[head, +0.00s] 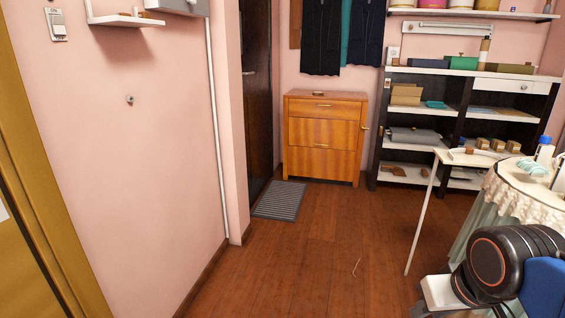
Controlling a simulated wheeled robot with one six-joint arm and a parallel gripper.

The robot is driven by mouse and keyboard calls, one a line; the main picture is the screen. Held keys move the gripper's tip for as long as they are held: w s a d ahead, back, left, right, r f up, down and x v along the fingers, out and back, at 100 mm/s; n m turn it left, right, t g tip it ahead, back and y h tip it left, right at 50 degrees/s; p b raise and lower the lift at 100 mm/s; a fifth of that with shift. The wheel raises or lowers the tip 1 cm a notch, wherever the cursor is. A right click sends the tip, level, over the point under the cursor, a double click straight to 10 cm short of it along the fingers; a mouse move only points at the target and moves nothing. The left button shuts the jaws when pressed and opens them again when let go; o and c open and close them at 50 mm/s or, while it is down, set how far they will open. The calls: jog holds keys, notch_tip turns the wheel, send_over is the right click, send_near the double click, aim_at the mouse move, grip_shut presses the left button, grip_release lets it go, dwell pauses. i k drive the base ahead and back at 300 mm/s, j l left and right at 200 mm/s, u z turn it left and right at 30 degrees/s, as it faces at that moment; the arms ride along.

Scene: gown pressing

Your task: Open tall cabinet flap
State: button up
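A wooden cabinet (323,137) stands against the far wall, a little right of the picture's middle. Its front has a narrow top panel (325,106), a middle panel (322,132) and a lower panel (322,163), all of which look shut. Small handles show on the top and middle panels, and a brass-coloured knob or handle sticks out at its right side. Which panel is the task's flap I cannot tell. Part of my arm shows at the lower right, far from the cabinet. My gripper cannot be made out.
A grey mat (280,200) lies left of the cabinet by a dark door (254,95). Dark clothes (321,40) hang above. A black-and-white shelf unit (455,125) and a cloth-covered table (520,190) stand at right. The wooden floor (300,250) is mostly clear.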

aim_at(343, 135)
jog(key=i+j, duration=0.1)
jog(key=i, duration=3.5)
jog(key=i+j+z, duration=0.15)
jog(key=i, duration=0.3)
jog(key=i+j+z, duration=0.15)
jog(key=i, duration=0.3)
jog(key=i+j+z, duration=0.15)
jog(key=i+j, duration=0.15)
jog(key=i, duration=0.1)
